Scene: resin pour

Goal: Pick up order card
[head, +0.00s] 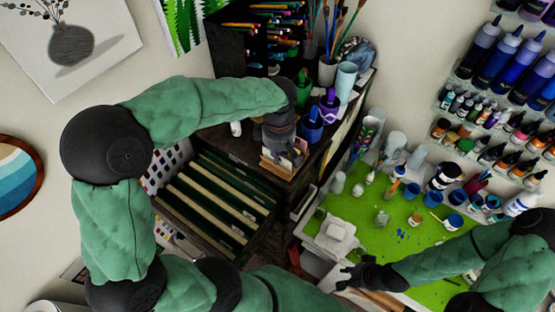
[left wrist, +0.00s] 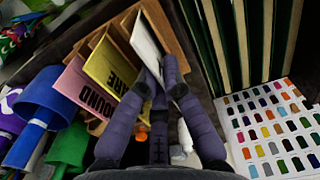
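A wooden card rack (left wrist: 172,35) holds a pink card (left wrist: 86,92) lettered "ROUND", a yellow card (left wrist: 110,68) with partly hidden lettering, and a white card (left wrist: 145,42). In the head view the rack (head: 280,166) stands on the dark cabinet top, mostly covered by my left gripper (head: 279,140). In the left wrist view my left gripper (left wrist: 160,75) has its fingertips drawn together on the near edge of the white card, which still stands in the rack. My right gripper (head: 343,278) is at the front edge of the green mat, fingers apart and empty.
Purple, blue and green cups (head: 311,125) stand close beside the rack. Slotted drawers (head: 215,195) lie below, with a colour chart (left wrist: 275,125) beside them. The green mat (head: 350,208) carries several jars and cups. Paint bottles (head: 505,65) line the right wall.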

